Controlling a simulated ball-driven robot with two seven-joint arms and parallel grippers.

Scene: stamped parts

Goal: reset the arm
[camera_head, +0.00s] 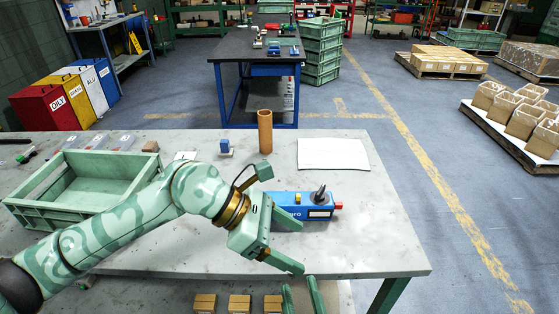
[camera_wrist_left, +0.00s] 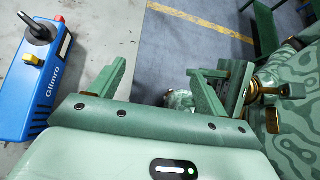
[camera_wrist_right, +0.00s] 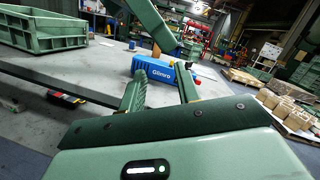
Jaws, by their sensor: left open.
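My left arm reaches in from the left in the head view. My left gripper (camera_head: 299,246) is open and empty above the table's front part, just in front of the blue Glimro device (camera_head: 313,207). In the left wrist view its fingers (camera_wrist_left: 158,80) stand wide apart, with the device (camera_wrist_left: 40,75) to their left. My right gripper (camera_head: 302,293) shows at the bottom edge of the head view, by the table's front edge. In the right wrist view its fingers (camera_wrist_right: 160,82) are apart and empty, with the device (camera_wrist_right: 162,71) beyond them.
The table (camera_head: 385,240) also holds a green crate (camera_head: 40,208), a brown tube (camera_head: 265,131), a white sheet (camera_head: 333,154) and a small blue part (camera_head: 224,146). Small boxes (camera_head: 240,303) lie below the front edge. The table's right front is clear.

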